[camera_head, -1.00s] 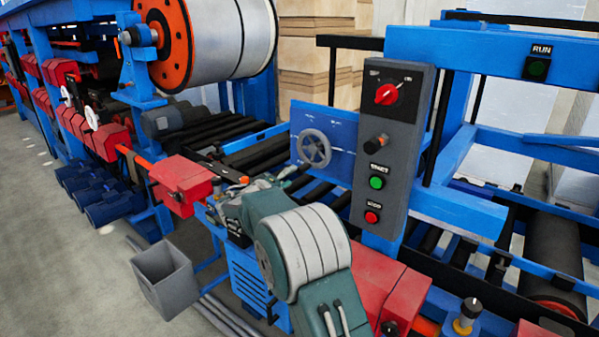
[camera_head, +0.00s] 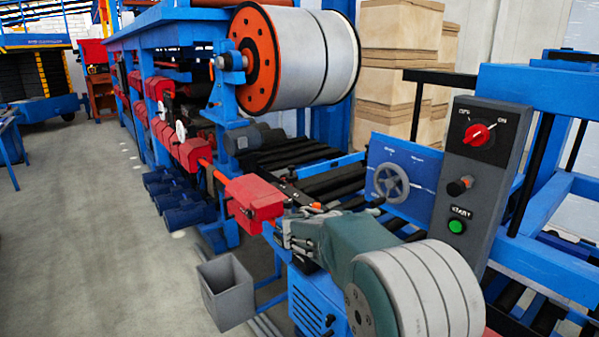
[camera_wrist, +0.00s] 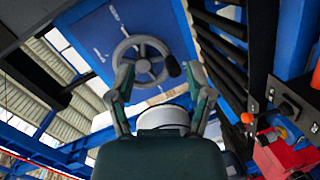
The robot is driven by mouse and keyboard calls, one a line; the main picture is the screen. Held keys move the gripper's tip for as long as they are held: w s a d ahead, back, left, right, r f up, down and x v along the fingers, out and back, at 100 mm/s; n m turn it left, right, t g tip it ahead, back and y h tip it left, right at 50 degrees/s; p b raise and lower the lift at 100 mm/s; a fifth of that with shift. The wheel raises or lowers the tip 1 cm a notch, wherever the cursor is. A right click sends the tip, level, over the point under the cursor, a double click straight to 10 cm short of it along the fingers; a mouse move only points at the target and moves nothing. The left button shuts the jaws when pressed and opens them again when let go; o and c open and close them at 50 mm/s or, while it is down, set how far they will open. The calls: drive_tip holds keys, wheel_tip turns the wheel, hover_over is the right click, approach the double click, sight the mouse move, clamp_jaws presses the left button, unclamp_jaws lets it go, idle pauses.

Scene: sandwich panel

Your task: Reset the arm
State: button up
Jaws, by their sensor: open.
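My arm reaches in from the lower right of the head view, its grey-and-green wrist joint in front of the machine. My gripper (camera_head: 298,236) points left there, small and partly merged with the machine parts behind it. In the wrist view my gripper (camera_wrist: 159,72) is open, with its two green-grey fingers spread apart. Nothing shows held between them. A grey handwheel (camera_wrist: 150,46) on a blue plate appears beyond the fingertips. The same handwheel (camera_head: 391,183) shows in the head view, up and to the right of my gripper and apart from it.
A grey control panel (camera_head: 488,150) with a red switch (camera_head: 477,134) and a green START button (camera_head: 456,226) stands at right. A red block (camera_head: 254,201) is close left of my gripper. A grey bin (camera_head: 227,291) stands on the floor. Open floor (camera_head: 90,230) lies at left.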

drive_tip(key=s+d+r+m+g+y, duration=0.1)
drive_tip(key=s+g+y, duration=0.15)
drive_tip(key=s, duration=0.75)
drive_tip(key=s+d+g+y, duration=0.15)
drive_tip(key=s+y, duration=0.25)
drive_tip(key=s, duration=0.6)
drive_tip(key=s+a+f+t+y, duration=0.1)
drive_tip(key=s+a+f+y, duration=0.1)
drive_tip(key=s, duration=0.6)
drive_tip(key=s+a+f+t+y, duration=0.1)
drive_tip(key=s+a+f+y, duration=0.1)
drive_tip(key=s+a+y, duration=0.3)
drive_tip(key=s, duration=0.4)
drive_tip(key=shift+m, duration=0.3)
drive_tip(key=shift+a+y, duration=0.1)
drive_tip(key=shift+y, duration=0.15)
drive_tip(key=shift+c, duration=0.7)
